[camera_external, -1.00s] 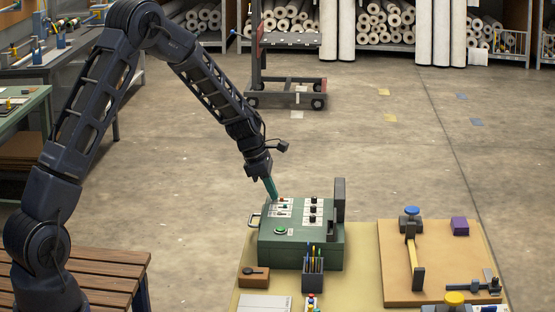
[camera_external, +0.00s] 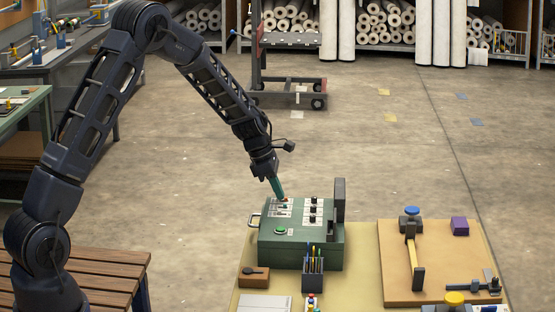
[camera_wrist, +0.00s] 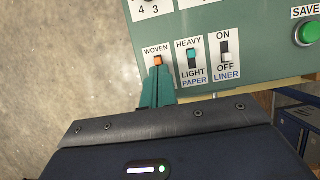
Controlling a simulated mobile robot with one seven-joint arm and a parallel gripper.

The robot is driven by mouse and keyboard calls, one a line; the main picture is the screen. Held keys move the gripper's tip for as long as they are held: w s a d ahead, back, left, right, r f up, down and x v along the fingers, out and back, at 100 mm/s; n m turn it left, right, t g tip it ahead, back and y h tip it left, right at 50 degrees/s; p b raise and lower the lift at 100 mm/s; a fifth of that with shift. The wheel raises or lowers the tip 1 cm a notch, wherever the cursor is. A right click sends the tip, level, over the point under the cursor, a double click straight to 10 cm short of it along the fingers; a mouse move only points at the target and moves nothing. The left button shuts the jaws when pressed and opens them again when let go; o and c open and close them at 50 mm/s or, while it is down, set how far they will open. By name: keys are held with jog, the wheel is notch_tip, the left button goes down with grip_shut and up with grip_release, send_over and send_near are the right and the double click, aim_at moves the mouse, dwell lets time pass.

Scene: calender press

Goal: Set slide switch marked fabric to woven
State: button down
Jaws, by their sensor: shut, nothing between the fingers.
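The fabric slide switch shows in the wrist view as an orange knob (camera_wrist: 158,60) just under the word WOVEN, at that end of its plate. The lower part of its slot and label is hidden behind my fingers. My gripper (camera_wrist: 157,68) is shut, with its teal fingertips at the knob's lower edge, seemingly touching it. In the external view my gripper (camera_external: 281,197) points down onto the top panel of the green control box (camera_external: 290,247).
To the right in the wrist view are a teal HEAVY/LIGHT paper switch (camera_wrist: 191,55), an ON/OFF liner switch (camera_wrist: 225,57) and the green SAVE button (camera_wrist: 308,33). A pen holder (camera_external: 313,270) stands before the box; a dark upright part (camera_external: 340,200) rises at its right.

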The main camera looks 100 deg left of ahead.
jog(key=s, duration=0.4)
jog(key=shift+s+r, duration=0.15)
jog(key=shift+r, duration=0.25)
jog(key=v, duration=0.9)
jog(key=shift+r, duration=0.1)
